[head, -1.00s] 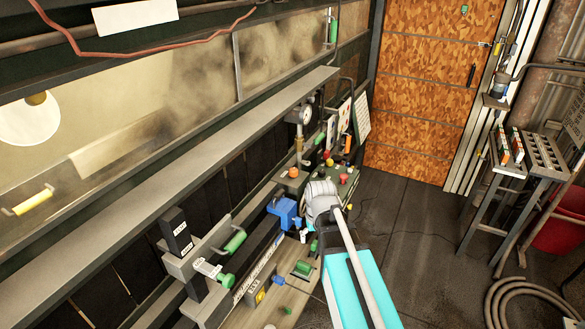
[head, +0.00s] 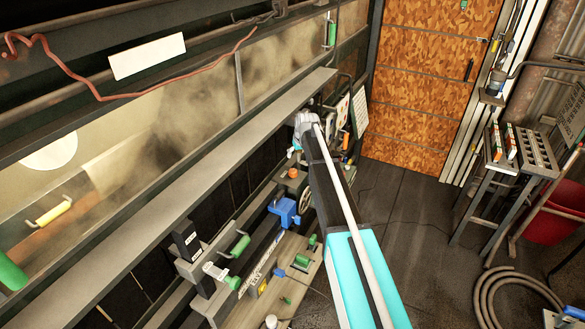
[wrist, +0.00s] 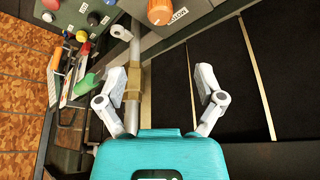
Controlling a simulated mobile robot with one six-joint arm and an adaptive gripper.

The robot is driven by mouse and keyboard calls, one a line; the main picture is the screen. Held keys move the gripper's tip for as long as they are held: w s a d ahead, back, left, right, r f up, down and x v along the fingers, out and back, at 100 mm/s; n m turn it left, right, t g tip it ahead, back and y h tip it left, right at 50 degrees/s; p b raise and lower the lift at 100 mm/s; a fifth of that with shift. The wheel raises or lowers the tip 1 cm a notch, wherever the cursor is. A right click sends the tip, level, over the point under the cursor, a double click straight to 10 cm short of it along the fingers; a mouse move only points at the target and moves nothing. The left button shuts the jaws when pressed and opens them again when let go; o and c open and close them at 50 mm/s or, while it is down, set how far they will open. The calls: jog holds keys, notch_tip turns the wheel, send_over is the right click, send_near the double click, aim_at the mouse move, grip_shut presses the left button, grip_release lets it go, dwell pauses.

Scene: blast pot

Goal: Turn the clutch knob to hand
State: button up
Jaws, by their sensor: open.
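No knob can be surely read as the clutch knob. The knob also shows in the head view (head: 293,173), below my gripper (head: 296,151). In the wrist view my gripper (wrist: 160,80) is open, its two grey fingers spread apart and holding nothing. A vertical pipe with a brass fitting (wrist: 133,80) stands behind the left finger. The knob is beyond the fingertips, not touched.
A blue clamp-like device (head: 285,209) and green-handled levers (head: 236,246) line the bench at left. A long grey ledge (head: 190,180) runs above it.

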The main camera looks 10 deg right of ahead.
aim_at(293, 170)
jog(key=shift+f, duration=0.15)
dwell(0.3)
jog(key=b+x, duration=1.2)
jog(key=x, duration=0.1)
jog(key=shift+w+f+b, duration=0.1)
jog(key=shift+f+b, duration=0.15)
jog(key=shift+b, duration=0.15)
dwell(0.5)
